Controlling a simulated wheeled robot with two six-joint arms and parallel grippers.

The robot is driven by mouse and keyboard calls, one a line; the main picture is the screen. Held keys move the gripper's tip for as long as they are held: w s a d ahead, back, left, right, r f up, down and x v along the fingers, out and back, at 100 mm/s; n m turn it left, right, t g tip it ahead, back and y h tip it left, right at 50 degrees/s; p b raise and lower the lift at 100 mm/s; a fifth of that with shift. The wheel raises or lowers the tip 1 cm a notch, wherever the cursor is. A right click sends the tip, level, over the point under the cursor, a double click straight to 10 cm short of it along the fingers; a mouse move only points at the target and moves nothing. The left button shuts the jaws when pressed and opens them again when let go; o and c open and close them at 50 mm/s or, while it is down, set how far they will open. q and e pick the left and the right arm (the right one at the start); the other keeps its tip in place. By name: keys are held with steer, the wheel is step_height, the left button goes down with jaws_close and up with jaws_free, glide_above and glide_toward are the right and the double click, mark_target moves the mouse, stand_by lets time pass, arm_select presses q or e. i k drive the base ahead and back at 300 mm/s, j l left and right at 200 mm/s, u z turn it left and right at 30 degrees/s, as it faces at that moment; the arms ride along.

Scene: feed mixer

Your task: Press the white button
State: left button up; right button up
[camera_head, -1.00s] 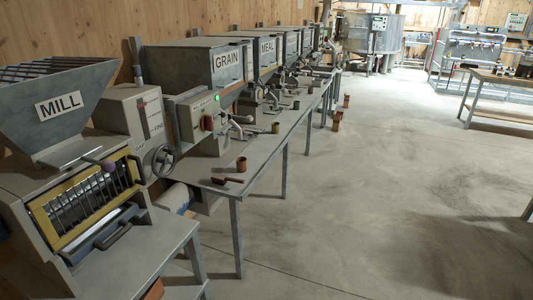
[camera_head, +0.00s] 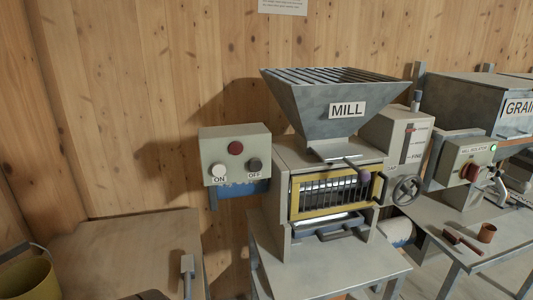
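The white button (camera_head: 219,170) is on the front of a grey control box (camera_head: 235,141), above a label reading ON. A dark button (camera_head: 255,165) labelled OFF is to its right, and a red button (camera_head: 236,148) is above and between them. The box stands against the wooden wall, left of the mill (camera_head: 330,115). Neither of my grippers can be made out in the head view, and nothing covers the white button.
The mill stands on a grey table (camera_head: 330,268) right of the box. A wooden table (camera_head: 120,250) is at the lower left, with a grey-handled tool (camera_head: 187,268) at its right edge. A yellowish bucket (camera_head: 28,276) is at the left corner. A grain bin (camera_head: 475,105) stands at the right.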

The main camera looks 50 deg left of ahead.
mark_target(218, 168)
steer(key=j+u, duration=0.2)
steer(key=u, duration=1.55)
steer(key=k+j, duration=0.05)
steer(key=j, duration=0.05)
